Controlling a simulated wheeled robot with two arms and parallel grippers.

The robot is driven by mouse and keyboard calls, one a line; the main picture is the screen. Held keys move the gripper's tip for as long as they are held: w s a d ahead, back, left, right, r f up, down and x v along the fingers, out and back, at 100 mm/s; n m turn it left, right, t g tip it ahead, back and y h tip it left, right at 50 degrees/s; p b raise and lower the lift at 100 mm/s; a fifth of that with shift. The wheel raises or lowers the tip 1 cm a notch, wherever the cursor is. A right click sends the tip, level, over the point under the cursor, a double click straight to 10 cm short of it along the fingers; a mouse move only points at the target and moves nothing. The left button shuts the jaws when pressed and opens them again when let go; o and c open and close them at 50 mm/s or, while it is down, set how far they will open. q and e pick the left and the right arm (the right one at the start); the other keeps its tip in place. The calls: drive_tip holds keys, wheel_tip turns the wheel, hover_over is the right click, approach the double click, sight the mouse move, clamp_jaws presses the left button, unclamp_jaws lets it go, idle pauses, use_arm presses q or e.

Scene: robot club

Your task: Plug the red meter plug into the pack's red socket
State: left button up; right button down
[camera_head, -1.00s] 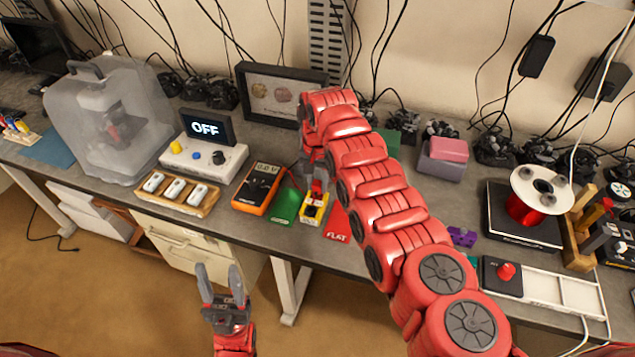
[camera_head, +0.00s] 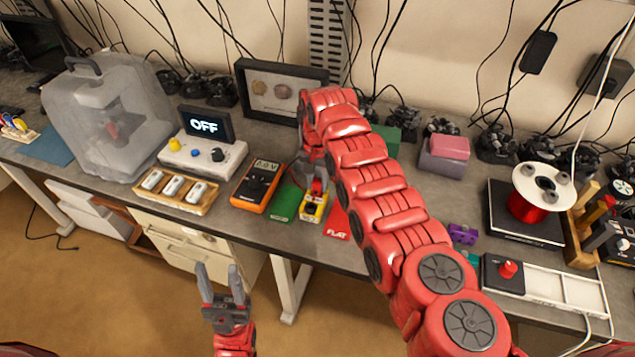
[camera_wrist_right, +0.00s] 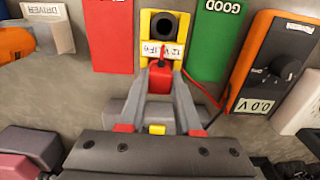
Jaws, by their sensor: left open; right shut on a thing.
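The yellow battery pack (camera_head: 307,212), with a white label, lies near the bench's front edge. In the right wrist view the pack (camera_wrist_right: 146,25) shows a round black socket (camera_wrist_right: 164,27) at its far end. My right gripper (camera_wrist_right: 160,90) is shut on the red meter plug (camera_wrist_right: 160,76), at the near end of the pack. The red socket is hidden, so I cannot tell whether the plug is in it. A red lead runs from the plug towards the orange meter (camera_head: 255,187), which reads 0.0 V. My left gripper (camera_head: 220,275) is open and empty, in front of the bench.
A green GOOD card (camera_head: 286,203) lies left of the pack, and a red FLAT card (camera_head: 337,225) lies right of it. A picture frame (camera_head: 240,95) stands behind.

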drive_tip(key=shift+f+b, duration=0.25)
drive_tip(key=shift+b, duration=0.3)
idle(0.7)
drive_tip(key=c, duration=0.5)
unclamp_jaws()
drive_tip(key=shift+r, duration=0.3)
wheel_tip(320, 180, up, 8)
drive_tip(key=b, duration=0.3)
wheel_tip(320, 180, up, 9)
drive_tip(key=p, duration=0.8)
drive_tip(key=shift+f+p, duration=0.1)
drive_tip(key=shift+p, duration=0.25)
